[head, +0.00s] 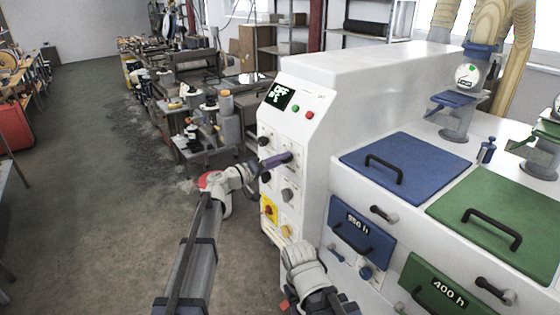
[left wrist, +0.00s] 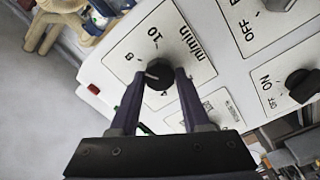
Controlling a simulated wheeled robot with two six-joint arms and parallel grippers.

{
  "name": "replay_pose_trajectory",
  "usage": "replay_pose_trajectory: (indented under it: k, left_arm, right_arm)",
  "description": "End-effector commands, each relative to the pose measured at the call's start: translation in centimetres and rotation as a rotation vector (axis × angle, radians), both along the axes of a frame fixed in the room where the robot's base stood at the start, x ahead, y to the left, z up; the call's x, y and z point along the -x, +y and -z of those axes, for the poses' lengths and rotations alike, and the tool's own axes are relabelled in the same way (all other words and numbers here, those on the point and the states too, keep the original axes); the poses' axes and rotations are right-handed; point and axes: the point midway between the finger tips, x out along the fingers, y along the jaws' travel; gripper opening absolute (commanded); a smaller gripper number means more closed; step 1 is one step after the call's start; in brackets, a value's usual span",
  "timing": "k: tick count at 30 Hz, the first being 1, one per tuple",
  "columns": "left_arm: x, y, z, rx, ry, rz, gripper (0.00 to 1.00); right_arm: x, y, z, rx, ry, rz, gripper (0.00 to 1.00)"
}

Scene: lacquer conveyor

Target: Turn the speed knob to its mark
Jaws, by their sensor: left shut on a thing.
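The speed knob is a round black knob (left wrist: 158,74) on a white plate (left wrist: 190,50) lettered "m/min" with numbers including 8 and 10. In the left wrist view a pale pointer line shows on the knob's left side, roughly on the side of the 8. No separate target mark can be made out. My left gripper (left wrist: 155,78) has one dark finger on each side of the knob and is shut on it. In the head view this gripper (head: 279,160) reaches the panel's front from the left and mostly hides the knob. My right gripper's jaws do not show.
Other black and grey knobs (head: 288,195) sit close above and below on the panel, with a red switch on yellow (head: 269,209) lower down. A display (head: 279,96) tops the panel. Part of my right arm (head: 305,268) is near the panel's foot. Blue and green lids stand right.

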Motion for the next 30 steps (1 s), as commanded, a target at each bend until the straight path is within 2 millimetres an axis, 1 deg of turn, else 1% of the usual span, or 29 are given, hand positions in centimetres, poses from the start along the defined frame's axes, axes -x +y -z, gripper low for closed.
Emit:
replay_pose_trajectory:
  k: [2, 3, 10, 11, 17, 20, 30]
  left_arm:
    - [0.1, 0.0, 0.1, -0.004, 0.001, 0.002, 0.0]
    - [0.2, -0.1, 0.1, -0.004, 0.001, 0.002, 0.49]
    - [0.1, 0.0, 0.1, -0.002, 0.001, 0.002, 0.75]
    - [0.1, 0.0, 0.1, -0.002, 0.001, 0.001, 0.77]
    - [0.1, 0.0, 0.0, -0.002, 0.001, 0.001, 0.77]
    - [0.4, 0.4, 0.1, -0.001, 0.0, -0.001, 0.77]
    - [3.5, 4.7, 0.2, -0.001, 0.001, -0.002, 0.77]
  right_arm:
    - [0.0, 0.0, 0.0, 0.0, 0.0, 0.0, 0.5]
    - [0.0, 0.0, 0.0, 0.0, 0.0, 0.0, 0.5]
    - [0.0, 0.0, 0.0, 0.0, 0.0, 0.0, 0.5]
    - [0.0, 0.0, 0.0, 0.0, 0.0, 0.0, 0.5]
    - [0.0, 0.0, 0.0, 0.0, 0.0, 0.0, 0.5]
    - [0.0, 0.0, 0.0, 0.0, 0.0, 0.0, 0.5]
    - [0.0, 0.0, 0.2, 0.0, 0.0, 0.0, 0.5]
